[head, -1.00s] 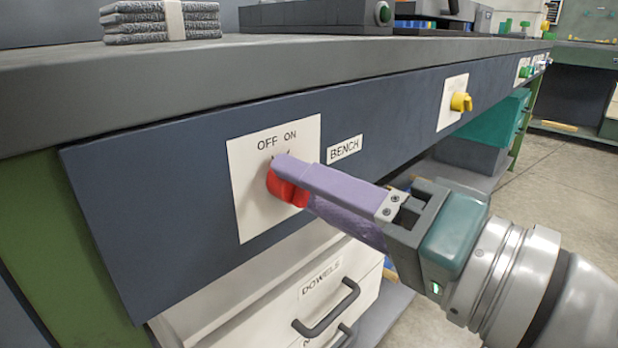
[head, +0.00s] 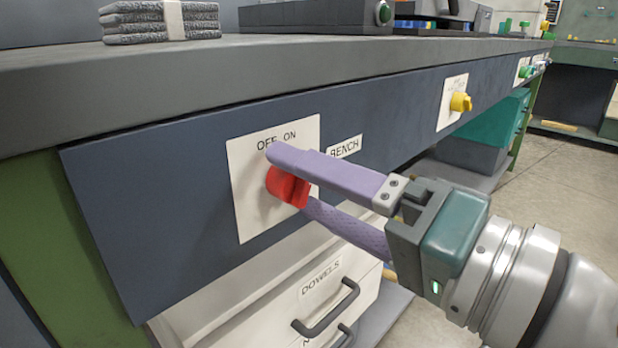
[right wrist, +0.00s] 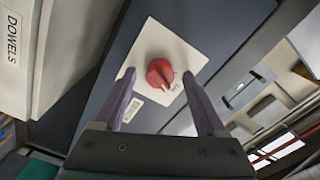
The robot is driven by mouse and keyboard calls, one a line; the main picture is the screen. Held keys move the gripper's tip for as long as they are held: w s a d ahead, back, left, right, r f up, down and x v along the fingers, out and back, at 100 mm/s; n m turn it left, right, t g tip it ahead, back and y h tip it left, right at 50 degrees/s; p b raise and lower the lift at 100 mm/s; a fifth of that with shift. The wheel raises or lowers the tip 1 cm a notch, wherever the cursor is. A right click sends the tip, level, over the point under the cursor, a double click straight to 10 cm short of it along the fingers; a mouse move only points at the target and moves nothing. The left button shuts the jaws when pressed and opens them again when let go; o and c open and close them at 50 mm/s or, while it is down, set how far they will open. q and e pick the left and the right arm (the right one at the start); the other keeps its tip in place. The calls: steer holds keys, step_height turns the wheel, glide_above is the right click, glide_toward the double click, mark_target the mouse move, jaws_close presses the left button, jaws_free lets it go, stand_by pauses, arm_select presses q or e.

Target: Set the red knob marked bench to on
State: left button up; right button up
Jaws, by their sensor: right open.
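The red knob (head: 287,187) sits on a white plate (head: 250,215) marked OFF and ON, beside the BENCH label (head: 345,147). My right gripper (head: 288,178) is open around the knob, one purple finger above it and one below. In the right wrist view, the red knob (right wrist: 160,73) lies between the fingertips (right wrist: 158,75), with a gap on each side. Its ridge points towards small lettering at the plate's lower right, too small to read surely. In the head view the upper finger partly covers the OFF and ON lettering. My left gripper is not in view.
A yellow knob (head: 460,102) is further right on the same dark panel. The DOWELS drawer (head: 335,290) with its dark handle is below.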

steer(key=b+v, duration=0.3)
steer(key=v, duration=0.7)
steer(key=shift+b, duration=0.35)
steer(key=shift+a+r, duration=0.1)
